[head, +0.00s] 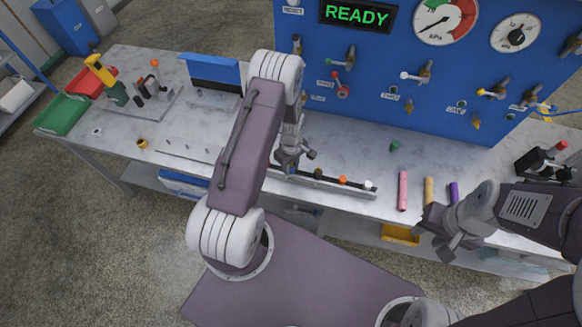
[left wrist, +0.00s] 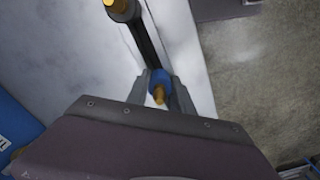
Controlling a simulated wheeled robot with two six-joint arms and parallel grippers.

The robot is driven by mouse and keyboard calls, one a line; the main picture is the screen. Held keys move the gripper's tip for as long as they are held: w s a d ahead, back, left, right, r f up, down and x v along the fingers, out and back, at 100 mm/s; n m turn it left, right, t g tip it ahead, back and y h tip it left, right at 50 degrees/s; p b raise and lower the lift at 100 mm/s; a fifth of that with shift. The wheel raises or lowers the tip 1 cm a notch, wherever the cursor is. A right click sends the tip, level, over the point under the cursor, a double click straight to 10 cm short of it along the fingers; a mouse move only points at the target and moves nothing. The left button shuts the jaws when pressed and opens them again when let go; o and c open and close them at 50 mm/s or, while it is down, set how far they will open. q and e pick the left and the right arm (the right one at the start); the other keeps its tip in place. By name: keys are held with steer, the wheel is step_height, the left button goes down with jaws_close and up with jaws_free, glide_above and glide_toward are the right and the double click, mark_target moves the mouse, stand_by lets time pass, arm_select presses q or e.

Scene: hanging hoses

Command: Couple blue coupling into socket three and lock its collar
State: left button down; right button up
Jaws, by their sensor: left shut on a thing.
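My left gripper (head: 290,160) is at the left end of a narrow hose rack (head: 334,185) along the bench's front edge. In the left wrist view its fingers (left wrist: 163,97) are shut on the blue coupling (left wrist: 158,78), which has a brass tip. In the head view the coupling is mostly hidden by the gripper. The blue panel (head: 370,115) behind carries several sockets and valves; its small labels are too blurred to tell which is socket three. My right gripper (head: 446,236) is empty and looks open in front of the bench at the right.
The rack holds a black (head: 318,173), an orange (head: 343,180) and a white (head: 368,185) coupling. Pink (head: 403,190), tan (head: 429,190) and purple (head: 454,191) cylinders lie on the bench at right. A READY display (head: 357,14) is lit. Bins (head: 62,114) stand at far left.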

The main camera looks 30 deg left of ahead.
arm_select(q)
steer(key=shift+r, duration=0.1)
steer(key=r, duration=0.1)
steer(key=r+b, duration=0.1)
steer(key=r, duration=0.2)
steer(key=shift+w+d+b, duration=0.1)
steer(key=shift+d+b, duration=0.2)
steer(key=d+r, duration=0.2)
steer(key=d, duration=0.1)
steer(key=d+r+b, duration=0.1)
steer(key=d+r, duration=0.1)
steer(key=d, duration=0.1)
steer(key=w+d+r+b, duration=0.1)
steer(key=d+r, duration=0.1)
steer(key=d, duration=0.2)
steer(key=shift+d, duration=0.1)
steer(key=shift+d+r, duration=0.4)
steer(key=shift+d, duration=0.05)
steer(key=shift+w, duration=0.1)
